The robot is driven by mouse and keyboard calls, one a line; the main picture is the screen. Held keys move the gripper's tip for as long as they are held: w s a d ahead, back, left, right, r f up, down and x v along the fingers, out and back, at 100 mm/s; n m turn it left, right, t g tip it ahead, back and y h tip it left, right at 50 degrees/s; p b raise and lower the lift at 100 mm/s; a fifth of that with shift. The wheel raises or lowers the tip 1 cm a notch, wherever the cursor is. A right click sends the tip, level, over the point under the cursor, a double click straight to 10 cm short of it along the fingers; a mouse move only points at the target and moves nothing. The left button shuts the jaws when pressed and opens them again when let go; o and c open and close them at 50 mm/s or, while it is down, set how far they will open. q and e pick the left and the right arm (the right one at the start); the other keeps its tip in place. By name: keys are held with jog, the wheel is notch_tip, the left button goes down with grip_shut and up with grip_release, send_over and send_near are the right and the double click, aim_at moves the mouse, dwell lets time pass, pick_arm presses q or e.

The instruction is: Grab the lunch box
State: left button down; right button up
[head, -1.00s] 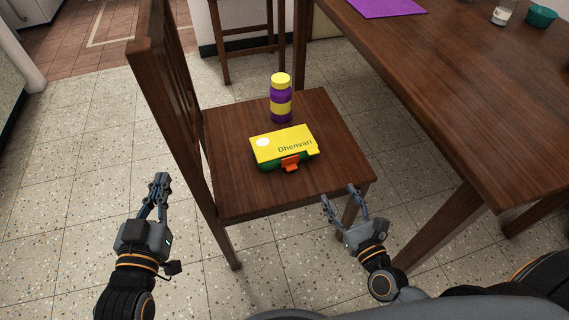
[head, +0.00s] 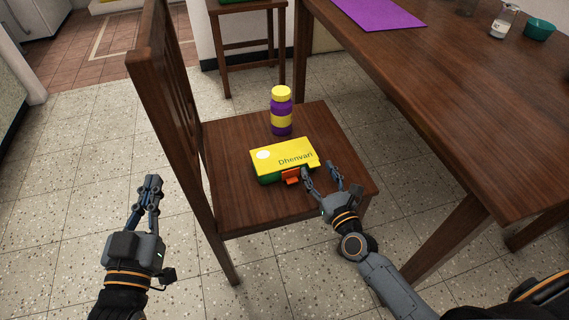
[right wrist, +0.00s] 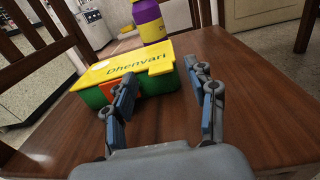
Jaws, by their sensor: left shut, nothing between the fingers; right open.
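The lunch box (head: 284,157) has a yellow lid marked "Dhenvari", a green body and an orange latch. It lies on the seat of a wooden chair (head: 240,209). In the right wrist view the lunch box (right wrist: 133,66) is ahead, left of centre, partly covered by the left finger. My right gripper (head: 320,171) is open and empty over the seat, at the right front corner of the box near the latch. Whether a finger touches the box I cannot tell. My left gripper (head: 151,181) is shut and empty, left of the chair over the floor.
A purple bottle with yellow cap and band (head: 281,111) stands on the seat behind the box. The chair's backrest (head: 170,110) rises between my left gripper and the box. A wooden table (head: 450,110) with a purple mat (head: 378,12) is at right.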

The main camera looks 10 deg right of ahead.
jog(key=shift+w, duration=0.8)
grip_shut()
jog(key=shift+r, duration=0.15)
